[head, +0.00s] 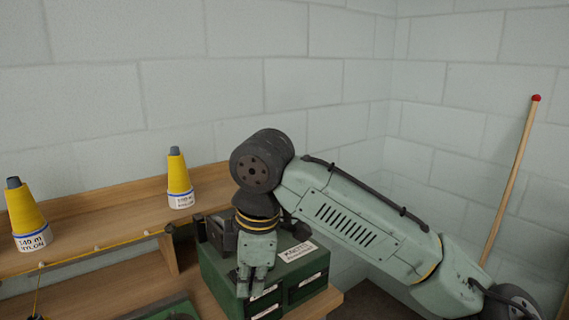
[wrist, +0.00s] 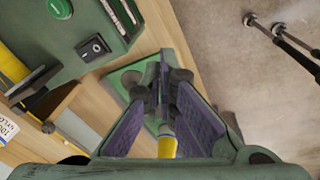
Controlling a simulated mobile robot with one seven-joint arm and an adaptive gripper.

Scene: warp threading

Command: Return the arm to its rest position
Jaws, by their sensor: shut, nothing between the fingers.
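My arm bends down in the head view, with my gripper (head: 252,288) pointing downward in front of a dark green drawer cabinet. In the wrist view my gripper (wrist: 163,75) shows two fingers with purple-grey pads that converge at the tips. The fingers are shut and empty. A yellow piece (wrist: 167,147) shows through the gap near the base of the fingers; I cannot tell what it belongs to.
The green drawer cabinet (head: 308,285) stands on the wooden bench close to my gripper. Two yellow thread cones (head: 27,212) (head: 179,178) stand on the shelf (head: 110,235) at left. A red-tipped wooden pole (head: 512,175) leans at right. A green box with a switch (wrist: 75,45) fills the wrist view's upper left.

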